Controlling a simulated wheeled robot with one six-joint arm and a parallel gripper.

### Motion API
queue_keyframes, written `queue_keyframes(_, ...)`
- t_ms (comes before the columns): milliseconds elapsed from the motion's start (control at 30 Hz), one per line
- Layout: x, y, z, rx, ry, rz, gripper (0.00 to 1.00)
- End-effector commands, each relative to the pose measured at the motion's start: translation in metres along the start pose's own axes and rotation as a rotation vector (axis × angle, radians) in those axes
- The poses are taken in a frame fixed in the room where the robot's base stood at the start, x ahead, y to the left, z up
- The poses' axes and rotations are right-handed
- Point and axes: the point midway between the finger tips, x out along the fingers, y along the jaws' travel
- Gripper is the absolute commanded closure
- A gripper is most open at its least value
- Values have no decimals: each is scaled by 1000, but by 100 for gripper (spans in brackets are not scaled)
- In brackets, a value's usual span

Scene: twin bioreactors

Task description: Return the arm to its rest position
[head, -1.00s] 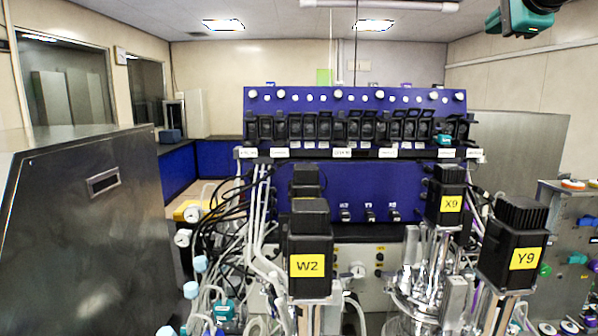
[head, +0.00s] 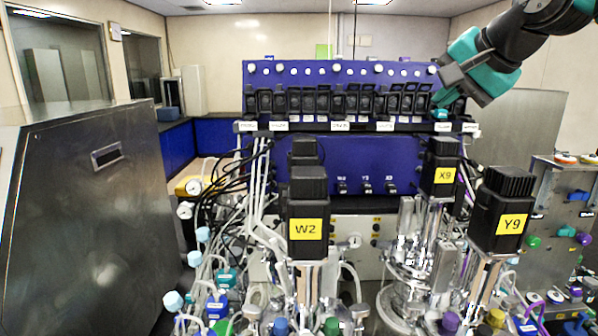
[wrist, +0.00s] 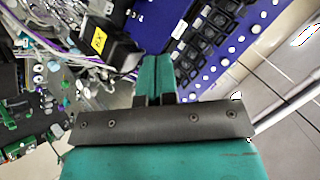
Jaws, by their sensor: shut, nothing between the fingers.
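My arm enters at the upper right of the head view, and my gripper (head: 441,97) hangs in front of the right end of the blue pump panel. In the wrist view my gripper (wrist: 158,60) has its two teal fingers side by side and touching, with nothing held. The blue panel (head: 340,165) with its row of black pump units lies behind it and also shows in the wrist view (wrist: 205,70). The black motor marked X9 (head: 440,168) stands below the gripper, apart from it in the picture.
Motors marked W2 (head: 308,220) and Y9 (head: 502,212) stand in front, over crowded steel vessels and tubing. A steel cabinet (head: 85,210) fills the left. A grey rack with coloured connectors (head: 560,205) stands at the right. The air above the panel's left is clear.

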Motion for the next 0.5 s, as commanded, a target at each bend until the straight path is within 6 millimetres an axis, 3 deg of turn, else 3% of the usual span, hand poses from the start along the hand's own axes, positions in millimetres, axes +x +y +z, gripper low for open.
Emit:
queue_keyframes(33,5,13,36,-101,-79,28,100)
queue_keyframes(200,8,69,153,-491,-361,78,100)
queue_keyframes(300,0,102,206,-677,-505,73,100)
queue_keyframes(500,-24,160,284,-964,-740,25,100)
